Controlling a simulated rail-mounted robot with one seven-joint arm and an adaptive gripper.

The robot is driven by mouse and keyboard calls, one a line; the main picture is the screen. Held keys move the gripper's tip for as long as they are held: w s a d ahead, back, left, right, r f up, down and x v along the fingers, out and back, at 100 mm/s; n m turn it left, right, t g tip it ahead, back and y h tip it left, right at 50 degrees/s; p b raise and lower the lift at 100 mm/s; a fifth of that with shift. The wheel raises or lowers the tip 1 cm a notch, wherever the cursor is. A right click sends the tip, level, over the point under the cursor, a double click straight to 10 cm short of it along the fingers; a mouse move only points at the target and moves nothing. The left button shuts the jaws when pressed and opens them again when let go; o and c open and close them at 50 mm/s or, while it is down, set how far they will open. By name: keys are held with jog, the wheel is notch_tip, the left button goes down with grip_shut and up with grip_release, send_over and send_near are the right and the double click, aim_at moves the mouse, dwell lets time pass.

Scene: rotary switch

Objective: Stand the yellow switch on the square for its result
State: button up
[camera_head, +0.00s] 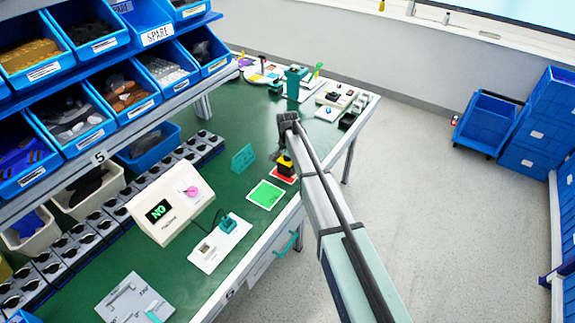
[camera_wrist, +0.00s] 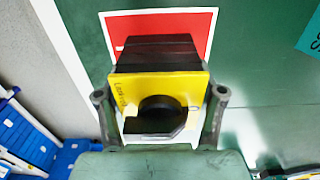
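The yellow switch (camera_wrist: 160,92) has a yellow face plate, a black knob and a black body. In the wrist view its face is towards the camera and its body overlaps the red square (camera_wrist: 200,22). In the head view the switch (camera_head: 287,168) appears upright on the red square (camera_head: 283,179), partly hidden by my arm. My gripper (camera_wrist: 160,98) has one finger on each side of the yellow plate. The fingers look spread, with little room beside the plate; contact is hard to tell. The green square (camera_head: 265,194) is empty. The machine's display (camera_head: 158,211) shows green letters, apparently NG or NO.
A teal sign (camera_head: 243,158) stands left of the red square. The machine (camera_head: 165,210) and a white fixture (camera_head: 220,243) with a teal part are nearer on the green table. Blue bins (camera_head: 115,95) line the rack at left. The table's right edge is close.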

jog(key=shift+o, duration=1)
jog(key=shift+r, duration=0.1)
notch_tip(320, 180, up, 12)
jog(key=b, duration=0.4)
jog(key=shift+r, duration=0.1)
